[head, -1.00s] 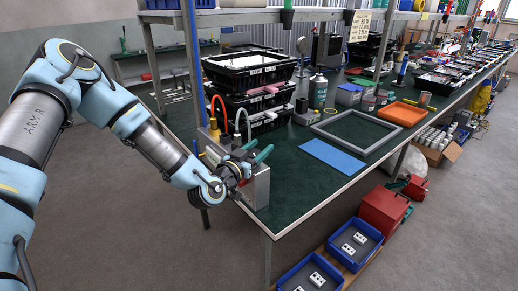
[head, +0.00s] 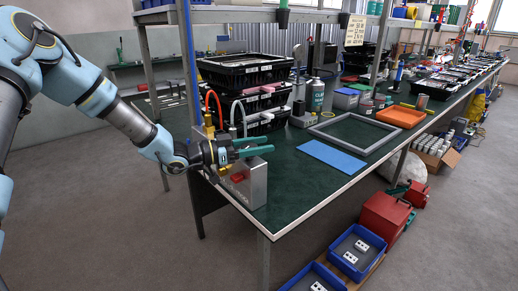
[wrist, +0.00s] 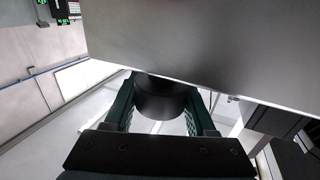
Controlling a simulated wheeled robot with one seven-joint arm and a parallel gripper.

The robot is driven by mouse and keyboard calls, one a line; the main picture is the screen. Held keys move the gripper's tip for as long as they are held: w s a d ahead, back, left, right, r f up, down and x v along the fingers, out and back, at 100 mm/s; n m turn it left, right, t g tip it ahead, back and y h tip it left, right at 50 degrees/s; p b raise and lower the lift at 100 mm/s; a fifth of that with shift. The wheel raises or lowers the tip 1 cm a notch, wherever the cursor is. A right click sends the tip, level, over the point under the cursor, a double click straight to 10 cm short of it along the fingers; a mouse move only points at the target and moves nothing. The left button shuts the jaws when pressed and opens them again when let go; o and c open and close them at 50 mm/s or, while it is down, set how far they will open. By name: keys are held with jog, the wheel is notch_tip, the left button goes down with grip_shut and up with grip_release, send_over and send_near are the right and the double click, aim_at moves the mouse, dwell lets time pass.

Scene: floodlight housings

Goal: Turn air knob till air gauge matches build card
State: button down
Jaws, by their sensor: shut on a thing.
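My gripper (head: 262,146), with green fingers, is at the near left corner of the bench, over the grey metal box (head: 258,187). In the wrist view its fingers (wrist: 165,105) are shut on a dark round knob (wrist: 160,97), one finger on each side. The knob is beside a large grey surface (wrist: 200,40). In the head view the knob cannot be made out. No air gauge face can be read in either view. A pale card (head: 356,30) with printed lines, possibly the build card, hangs from the shelf; its text is too small to read surely.
The box has a red part (head: 238,178) on its front. A red hose (head: 212,98) and a grey hose (head: 238,106) rise behind my gripper. Stacked black trays (head: 250,68) stand close behind. A blue sheet (head: 332,160) and grey frame (head: 355,131) lie to the right.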

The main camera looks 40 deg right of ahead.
jog(key=shift+s+a+m+g+y, duration=0.1)
jog(key=shift+s+m+g+y, duration=0.1)
jog(key=shift+m+g+y, duration=0.8)
jog(key=shift+h, duration=0.3)
jog(key=shift+c, duration=1.1)
grip_release()
jog(key=b+v, duration=0.2)
jog(key=v, duration=0.8)
jog(key=shift+w+a+b, duration=0.3)
jog(key=shift+b, duration=0.1)
jog(key=shift+f, duration=0.15)
